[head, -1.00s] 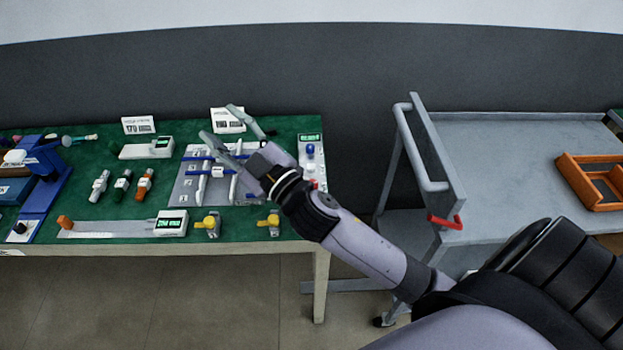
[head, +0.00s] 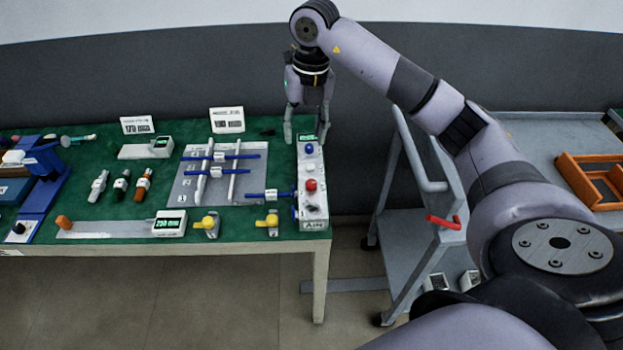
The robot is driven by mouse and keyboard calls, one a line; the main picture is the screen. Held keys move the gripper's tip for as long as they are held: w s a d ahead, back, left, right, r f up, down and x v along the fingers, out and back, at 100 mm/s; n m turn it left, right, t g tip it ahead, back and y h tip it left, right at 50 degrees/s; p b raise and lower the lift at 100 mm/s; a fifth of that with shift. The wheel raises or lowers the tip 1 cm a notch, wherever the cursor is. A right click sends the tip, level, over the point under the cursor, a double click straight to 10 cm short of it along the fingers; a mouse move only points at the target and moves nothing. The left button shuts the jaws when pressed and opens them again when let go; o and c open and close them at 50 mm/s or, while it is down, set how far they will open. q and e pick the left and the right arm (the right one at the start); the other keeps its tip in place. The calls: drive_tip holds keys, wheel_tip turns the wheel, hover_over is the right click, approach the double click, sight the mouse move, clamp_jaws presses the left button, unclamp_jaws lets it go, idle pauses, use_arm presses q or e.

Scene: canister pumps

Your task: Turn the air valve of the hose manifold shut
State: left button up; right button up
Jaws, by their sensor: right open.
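A narrow white box (head: 313,203) stands along the right end of the green table, with a small lit display, a blue knob (head: 309,148) and a red knob (head: 311,185) on top. A blue-and-white piece (head: 268,194) meets its left side. Two yellow-handled valves (head: 207,224) (head: 268,222) sit at the table's front edge. I cannot tell for sure which part is the manifold's air valve. My right gripper (head: 306,134) points down, open and empty, over the far end of the box near the display, with its fingers apart. My left gripper is not in view.
A grey plate (head: 184,190) with blue rods and white bars lies left of the box. Label cards (head: 228,119) stand behind it. Several cylinders (head: 143,185) lie further left. A grey cart (head: 520,150) with an orange tray (head: 575,185) stands to the right.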

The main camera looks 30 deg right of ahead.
drive_tip(key=d, duration=0.2)
drive_tip(key=p, duration=0.3)
approach(311, 183)
drive_tip(key=shift+h, duration=0.4)
drive_tip(key=f, duration=0.9)
drive_tip(key=shift+w+a, duration=0.15)
drive_tip(key=shift+a, duration=0.2)
drive_tip(key=shift+c, duration=0.4)
clamp_jaws()
